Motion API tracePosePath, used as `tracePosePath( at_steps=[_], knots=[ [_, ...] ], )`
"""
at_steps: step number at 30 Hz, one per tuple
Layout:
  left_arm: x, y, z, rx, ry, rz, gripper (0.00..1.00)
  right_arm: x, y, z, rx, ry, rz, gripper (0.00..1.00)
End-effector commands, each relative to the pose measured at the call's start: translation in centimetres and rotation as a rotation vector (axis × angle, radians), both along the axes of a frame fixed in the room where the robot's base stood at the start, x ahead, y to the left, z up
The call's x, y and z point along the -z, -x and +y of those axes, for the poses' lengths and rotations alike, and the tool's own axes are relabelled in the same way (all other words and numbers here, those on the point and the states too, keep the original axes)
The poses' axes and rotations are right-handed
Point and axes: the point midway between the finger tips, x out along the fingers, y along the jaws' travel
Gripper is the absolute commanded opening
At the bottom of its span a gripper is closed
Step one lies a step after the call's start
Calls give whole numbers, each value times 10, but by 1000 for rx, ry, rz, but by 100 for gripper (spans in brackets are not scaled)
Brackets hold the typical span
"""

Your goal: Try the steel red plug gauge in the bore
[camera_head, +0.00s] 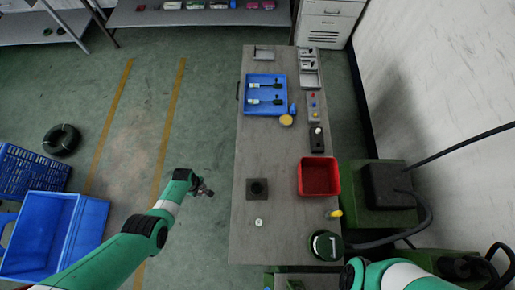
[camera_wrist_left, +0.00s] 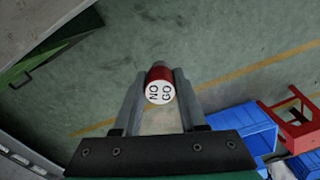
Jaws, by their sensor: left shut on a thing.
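My left gripper (camera_head: 204,190) is shut on a red plug gauge (camera_wrist_left: 159,74). In the left wrist view the gauge's white end face reads "NO GO", and the gauge sits between the two fingertips. In the head view the gripper is over the floor, just left of the table edge, and the gauge is too small to make out. A dark square block with a round bore (camera_head: 257,189) sits on the table, to the right of the gripper and apart from it. My right gripper is not visible; only parts of the right arm show at the bottom right.
On the table (camera_head: 275,150), a small white ring (camera_head: 258,222) lies below the block, and a red bin (camera_head: 319,177) stands to its right. A blue tray (camera_head: 266,94) with dark tools is farther back. Blue crates (camera_head: 52,232) stand on the floor at left.

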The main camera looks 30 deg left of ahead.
Motion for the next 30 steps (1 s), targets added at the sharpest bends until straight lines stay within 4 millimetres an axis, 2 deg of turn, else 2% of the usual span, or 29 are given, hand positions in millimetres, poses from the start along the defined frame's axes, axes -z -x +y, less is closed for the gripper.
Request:
tracePosePath(
  at_steps=[13, 30],
  knots=[
    [-2, 0, 0, 0, 0, 0, 0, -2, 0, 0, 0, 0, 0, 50],
    [-22, 0, 0, 0, 0, 0, 0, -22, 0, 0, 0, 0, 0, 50]
  ],
)
